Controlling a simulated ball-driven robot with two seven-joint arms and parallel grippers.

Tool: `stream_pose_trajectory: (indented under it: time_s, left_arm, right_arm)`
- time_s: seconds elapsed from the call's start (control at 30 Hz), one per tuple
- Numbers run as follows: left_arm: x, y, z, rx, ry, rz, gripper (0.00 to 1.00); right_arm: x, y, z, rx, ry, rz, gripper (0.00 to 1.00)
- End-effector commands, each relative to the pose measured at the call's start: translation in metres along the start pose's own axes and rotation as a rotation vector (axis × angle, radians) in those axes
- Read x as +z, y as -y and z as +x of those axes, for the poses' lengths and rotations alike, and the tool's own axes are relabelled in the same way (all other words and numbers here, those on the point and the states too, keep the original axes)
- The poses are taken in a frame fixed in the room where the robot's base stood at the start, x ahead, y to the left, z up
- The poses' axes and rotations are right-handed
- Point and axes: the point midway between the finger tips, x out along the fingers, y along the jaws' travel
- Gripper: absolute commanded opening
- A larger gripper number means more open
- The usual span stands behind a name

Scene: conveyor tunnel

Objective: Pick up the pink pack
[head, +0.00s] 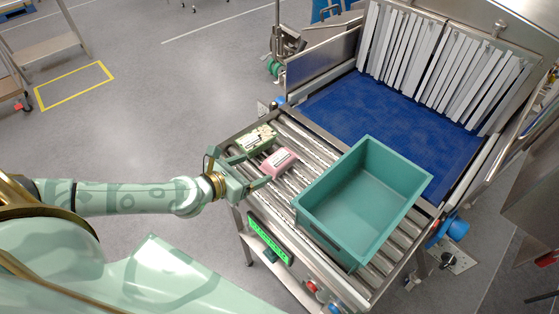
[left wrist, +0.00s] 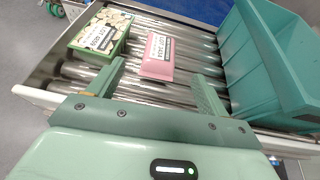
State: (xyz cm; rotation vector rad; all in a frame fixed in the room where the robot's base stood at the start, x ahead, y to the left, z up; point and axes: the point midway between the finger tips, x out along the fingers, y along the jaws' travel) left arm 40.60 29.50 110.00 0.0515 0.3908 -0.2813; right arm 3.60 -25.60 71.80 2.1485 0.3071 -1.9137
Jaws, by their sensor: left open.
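The pink pack (head: 278,162) lies on the metal rollers in the head view, just to the left of the teal crate. It also shows in the left wrist view (left wrist: 158,54), with a white label. My left gripper (head: 248,170) is open and empty, with its fingers pointing toward the pink pack. In the left wrist view the pack lies ahead of the gap between the two fingertips (left wrist: 160,72), apart from both. My right gripper is in neither view.
A green patterned pack (head: 257,139) lies beside the pink pack, up and to the left. The empty teal crate (head: 324,226) stands on the rollers to the right. A blue belt (head: 350,112) leads to a strip curtain (head: 440,65). A metal rail edges the rollers.

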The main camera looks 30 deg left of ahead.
Motion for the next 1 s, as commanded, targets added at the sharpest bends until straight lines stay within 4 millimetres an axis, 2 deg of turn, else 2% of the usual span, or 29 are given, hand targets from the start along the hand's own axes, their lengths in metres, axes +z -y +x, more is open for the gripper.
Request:
stream_pose_trajectory:
  time_s: [0.1,0.2,0.43,0.7,0.97,1.0]
  left_arm:
    - [0.003,0.0,0.03,0.001,0.005,0.0,0.78]
    - [0.002,0.0,0.048,0.0,0.003,0.002,0.78]
    - [0.001,0.001,0.068,-0.001,0.001,0.002,0.78]
    - [0.0,0.001,0.11,0.0,0.0,0.004,0.78]
    - [0.0,0.001,0.115,-0.002,-0.001,0.004,0.78]
    - [0.0,0.001,0.115,-0.002,-0.001,0.004,0.75]
  right_arm:
    - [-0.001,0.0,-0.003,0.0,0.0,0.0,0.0]
    - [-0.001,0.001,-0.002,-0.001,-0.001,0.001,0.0]
    - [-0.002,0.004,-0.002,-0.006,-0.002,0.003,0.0]
    - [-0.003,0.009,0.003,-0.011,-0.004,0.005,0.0]
    - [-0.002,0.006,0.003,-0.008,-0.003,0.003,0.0]
    - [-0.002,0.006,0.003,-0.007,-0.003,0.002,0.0]
